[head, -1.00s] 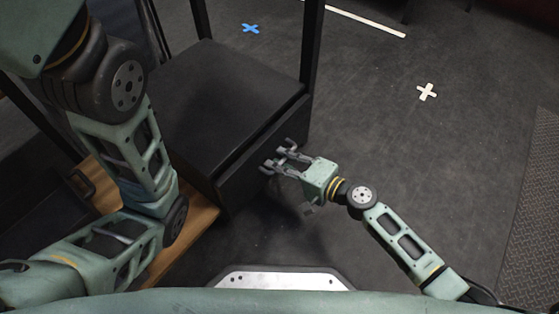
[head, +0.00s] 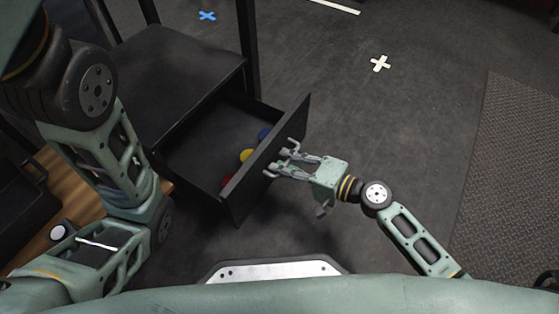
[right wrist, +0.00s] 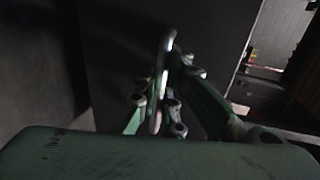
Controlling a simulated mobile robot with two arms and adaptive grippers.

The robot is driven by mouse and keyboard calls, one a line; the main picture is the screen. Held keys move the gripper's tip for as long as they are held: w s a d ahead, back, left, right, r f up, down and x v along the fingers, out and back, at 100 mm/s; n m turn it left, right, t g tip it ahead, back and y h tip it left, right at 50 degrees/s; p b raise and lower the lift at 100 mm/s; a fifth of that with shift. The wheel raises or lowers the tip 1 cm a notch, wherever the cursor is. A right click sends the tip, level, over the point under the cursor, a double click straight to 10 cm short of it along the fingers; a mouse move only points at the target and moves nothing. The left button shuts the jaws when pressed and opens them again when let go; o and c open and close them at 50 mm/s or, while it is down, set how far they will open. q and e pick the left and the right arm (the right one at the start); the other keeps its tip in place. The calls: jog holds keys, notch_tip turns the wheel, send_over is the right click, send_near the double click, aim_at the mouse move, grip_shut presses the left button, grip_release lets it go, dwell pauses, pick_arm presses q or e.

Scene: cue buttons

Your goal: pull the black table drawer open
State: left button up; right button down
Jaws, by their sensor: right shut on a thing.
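The black drawer (head: 252,188) stands pulled out of the black table (head: 185,80) in the head view, with its inside showing. A yellow thing (head: 247,155), a red thing (head: 229,181) and a blue thing (head: 264,134) lie inside, partly hidden by the front panel. My right gripper (head: 279,160) is at the outer face of the drawer front, shut on its handle. In the right wrist view a thin pale handle bar (right wrist: 164,65) stands between the fingers against the dark panel. My left arm shows at the left of the head view; its gripper is out of sight.
A wooden surface (head: 42,240) lies under my left arm, with a round white-topped thing (head: 58,232) near it. A black table leg (head: 249,45) rises behind the drawer. The grey floor (head: 400,130) to the right is clear, with a textured mat (head: 515,190) beyond.

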jog(key=shift+s+d, duration=0.25)
jog(key=shift+d, duration=0.05)
jog(key=c, duration=2.1)
grip_release()
jog(key=v, duration=1.2)
